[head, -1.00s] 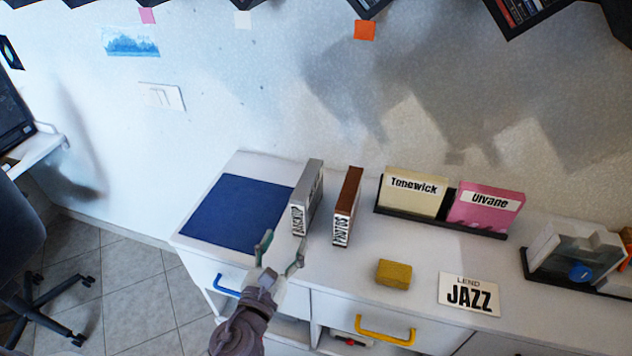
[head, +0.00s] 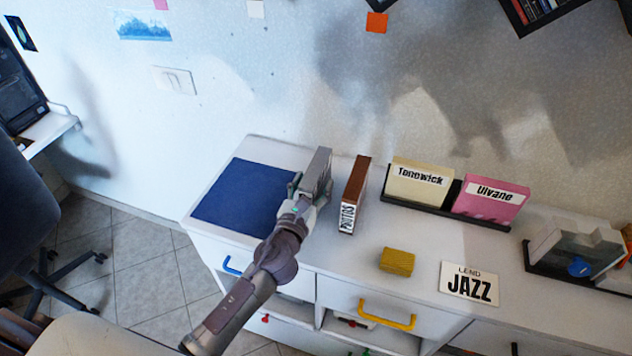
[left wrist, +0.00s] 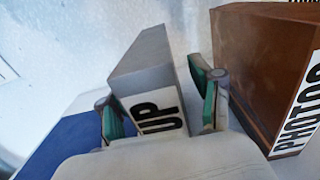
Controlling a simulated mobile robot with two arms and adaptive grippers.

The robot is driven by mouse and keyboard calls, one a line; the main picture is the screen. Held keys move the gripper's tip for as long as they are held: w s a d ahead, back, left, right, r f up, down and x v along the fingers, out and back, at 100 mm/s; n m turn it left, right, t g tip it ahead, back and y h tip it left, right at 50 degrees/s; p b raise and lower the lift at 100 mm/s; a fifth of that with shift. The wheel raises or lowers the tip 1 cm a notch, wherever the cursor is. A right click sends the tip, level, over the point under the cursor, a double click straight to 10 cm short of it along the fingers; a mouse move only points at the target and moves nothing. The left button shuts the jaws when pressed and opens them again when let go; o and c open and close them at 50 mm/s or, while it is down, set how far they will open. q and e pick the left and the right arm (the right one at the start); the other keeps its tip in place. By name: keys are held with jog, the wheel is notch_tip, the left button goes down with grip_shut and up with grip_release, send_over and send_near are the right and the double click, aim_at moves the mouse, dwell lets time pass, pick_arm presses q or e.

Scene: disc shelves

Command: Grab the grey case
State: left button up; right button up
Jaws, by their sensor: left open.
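The grey case (head: 318,172) stands upright on the white cabinet top, at the right edge of the blue mat. In the left wrist view the grey case (left wrist: 148,72) shows a white label ending in "UP". My left gripper (head: 305,197) is open at the case's front end. In the left wrist view its green-padded fingers (left wrist: 160,108) stand one on each side of the case. Whether they touch it I cannot tell. The gripper hides most of the case's label in the head view. My right gripper is not in view.
A brown "PHOTOS" case (head: 354,194) stands close to the right of the grey case. The blue mat (head: 240,197) is clear.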

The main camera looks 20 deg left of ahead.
pick_arm(q)
jog(key=shift+w, duration=0.65)
jog(key=shift+w+f, duration=0.1)
jog(key=shift+w, duration=0.05)
jog(key=shift+c, duration=0.8)
grip_shut()
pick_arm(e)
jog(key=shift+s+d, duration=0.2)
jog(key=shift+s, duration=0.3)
